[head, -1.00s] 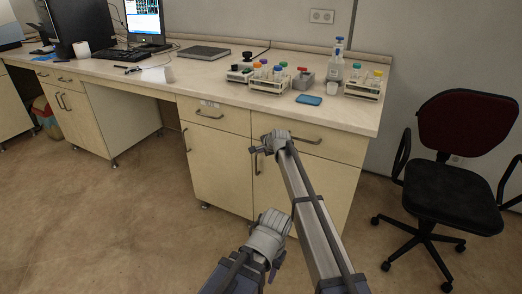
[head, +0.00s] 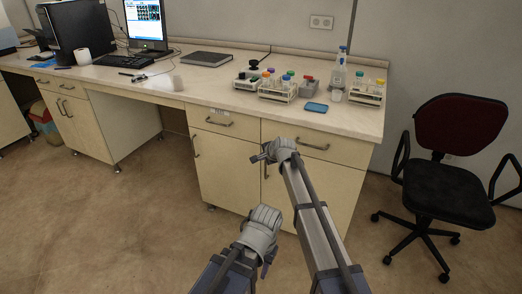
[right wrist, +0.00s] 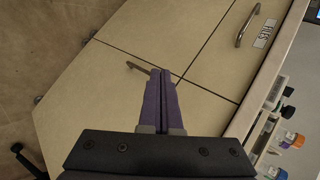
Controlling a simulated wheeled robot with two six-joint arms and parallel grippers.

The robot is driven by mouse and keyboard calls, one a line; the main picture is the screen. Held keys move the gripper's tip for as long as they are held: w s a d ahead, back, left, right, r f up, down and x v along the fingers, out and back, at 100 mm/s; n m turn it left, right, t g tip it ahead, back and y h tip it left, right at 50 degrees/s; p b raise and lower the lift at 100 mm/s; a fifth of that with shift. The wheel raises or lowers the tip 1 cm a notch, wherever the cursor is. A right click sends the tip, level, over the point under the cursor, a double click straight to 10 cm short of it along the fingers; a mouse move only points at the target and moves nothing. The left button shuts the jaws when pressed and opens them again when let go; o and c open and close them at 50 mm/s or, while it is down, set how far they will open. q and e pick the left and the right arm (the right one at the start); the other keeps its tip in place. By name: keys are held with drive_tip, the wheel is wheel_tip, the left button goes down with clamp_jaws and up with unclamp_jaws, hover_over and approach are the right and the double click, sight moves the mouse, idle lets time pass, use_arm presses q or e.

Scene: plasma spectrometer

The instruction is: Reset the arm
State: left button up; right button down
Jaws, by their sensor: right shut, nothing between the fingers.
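My right arm reaches up the middle of the head view, and its gripper (head: 258,158) is in front of the cabinet doors below the bench. In the right wrist view the purple fingers of this gripper (right wrist: 164,76) lie together, shut and empty, with cabinet doors and a handle beyond them. My left arm is lower and shorter in the head view, with its wrist near the bottom middle. The left gripper (head: 267,262) is small and partly hidden there, so its fingers cannot be made out.
The bench (head: 215,88) carries tube racks (head: 277,91), a bottle (head: 340,70), a blue pad (head: 316,107), a closed laptop-like slab (head: 206,58) and a monitor (head: 146,22). Cabinets (head: 225,170) stand close ahead. A wheeled chair (head: 447,187) is at the right.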

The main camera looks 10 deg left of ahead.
drive_tip(key=s+d+f+n+g+h, duration=0.2)
drive_tip(key=s+d+n, duration=0.2)
drive_tip(key=s+d, duration=0.7)
drive_tip(key=s+d+f+n+g+h, duration=0.1)
drive_tip(key=s+d+f+n+g, duration=0.4)
drive_tip(key=s, duration=0.9)
drive_tip(key=s+d+n+h, duration=0.2)
drive_tip(key=s+d, duration=0.8)
drive_tip(key=s, duration=0.3)
drive_tip(key=s+a+n+g+h, duration=0.1)
drive_tip(key=s+a+n, duration=0.4)
drive_tip(key=a, duration=0.6)
wheel_tip(320, 180, up, 18)
drive_tip(key=p, duration=1.8)
drive_tip(key=shift+s+r+m, duration=0.2)
drive_tip(key=shift+s+m, duration=0.1)
drive_tip(key=shift+s, duration=0.1)
